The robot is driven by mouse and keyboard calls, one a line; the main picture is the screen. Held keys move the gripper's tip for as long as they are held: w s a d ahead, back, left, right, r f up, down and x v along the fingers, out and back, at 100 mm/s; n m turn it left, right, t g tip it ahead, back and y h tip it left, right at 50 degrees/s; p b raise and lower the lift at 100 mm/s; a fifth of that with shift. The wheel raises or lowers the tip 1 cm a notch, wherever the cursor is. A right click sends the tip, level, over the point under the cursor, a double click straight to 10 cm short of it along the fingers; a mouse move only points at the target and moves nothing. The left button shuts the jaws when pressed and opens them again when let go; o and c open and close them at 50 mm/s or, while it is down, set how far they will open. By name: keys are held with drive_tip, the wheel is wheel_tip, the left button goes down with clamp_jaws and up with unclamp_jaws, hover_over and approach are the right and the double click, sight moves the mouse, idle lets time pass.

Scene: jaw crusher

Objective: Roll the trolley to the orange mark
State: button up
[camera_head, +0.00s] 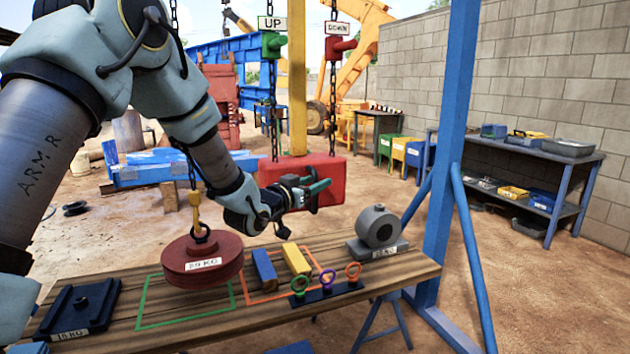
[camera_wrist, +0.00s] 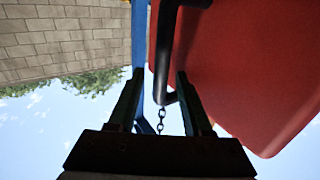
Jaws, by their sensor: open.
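Nothing in view is labelled as the trolley. A red block (camera_head: 330,168) sits at the foot of a yellow upright (camera_head: 297,85) and may be part of it; I cannot tell. My gripper (camera_head: 316,189) is open in front of this block. In the wrist view, my gripper (camera_wrist: 158,92) has its fingers spread, with the end of a dark bent handle (camera_wrist: 162,60) beside the red surface showing between them. Whether they touch is unclear. An orange outline (camera_head: 262,299) is drawn on the wooden bench (camera_head: 120,325); whether it is the task's mark is unclear.
A red round weight (camera_head: 190,263) hangs from a yellow hook over a green outline. A blue bar (camera_head: 264,268), a yellow bar (camera_head: 296,259), coloured rings and a grey round weight (camera_head: 377,228) are on the bench. Green UP and red DOWN handles hang above. A blue post (camera_head: 450,140) stands right.

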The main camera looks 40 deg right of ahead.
clamp_jaws()
idle(0.3)
idle(1.1)
